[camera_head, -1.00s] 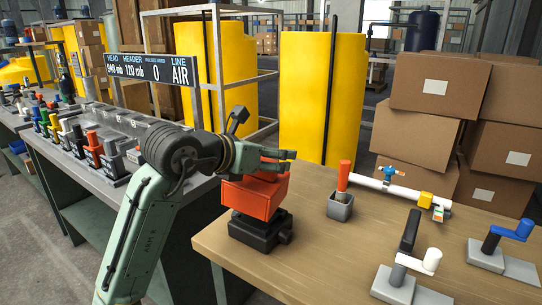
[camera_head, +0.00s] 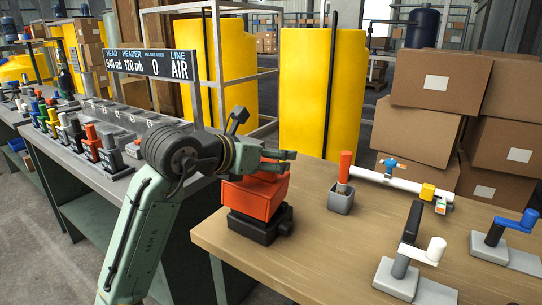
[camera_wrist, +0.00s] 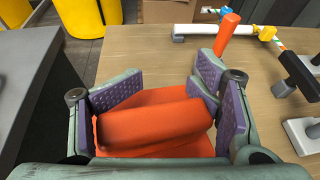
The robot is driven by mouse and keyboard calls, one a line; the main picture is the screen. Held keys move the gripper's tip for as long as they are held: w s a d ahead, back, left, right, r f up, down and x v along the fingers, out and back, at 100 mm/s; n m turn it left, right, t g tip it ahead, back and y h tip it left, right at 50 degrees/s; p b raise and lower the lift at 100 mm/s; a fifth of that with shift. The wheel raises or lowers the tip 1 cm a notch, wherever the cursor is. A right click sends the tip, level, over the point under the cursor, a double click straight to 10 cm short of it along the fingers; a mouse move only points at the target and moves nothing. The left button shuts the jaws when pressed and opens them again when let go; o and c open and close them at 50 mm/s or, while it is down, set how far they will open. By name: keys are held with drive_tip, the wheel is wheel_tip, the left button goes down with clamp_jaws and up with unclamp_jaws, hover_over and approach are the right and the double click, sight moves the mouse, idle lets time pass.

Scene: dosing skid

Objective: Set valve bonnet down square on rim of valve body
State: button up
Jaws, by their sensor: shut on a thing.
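The orange valve bonnet (camera_head: 254,197) is between the fingers of my gripper (camera_head: 278,160), just below the wrist. In the wrist view my gripper (camera_wrist: 165,105) has its purple-padded fingers at both sides of the bonnet's rounded orange top (camera_wrist: 155,124). The black valve body (camera_head: 258,229) stands on the wooden table near its left edge, directly under the bonnet. The bonnet looks close to level over it. The head view shows little or no gap between them; I cannot tell whether the rim is fully met. The wrist view hides the valve body.
A grey cup with an orange-handled tool (camera_head: 341,198) stands right of the valve body. A white pipe with a blue valve (camera_head: 388,164) lies behind it. Grey lever fixtures (camera_head: 402,276) stand at the right. Cartons (camera_head: 434,108) rise behind the table.

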drive_tip(key=shift+f+b, duration=0.5)
drive_tip(key=shift+f, duration=0.1)
drive_tip(key=o, duration=1.8)
drive_tip(key=shift+c, duration=0.2)
drive_tip(key=v, duration=1.2)
drive_tip(key=shift+r, duration=0.1)
drive_tip(key=shift+c, duration=0.5)
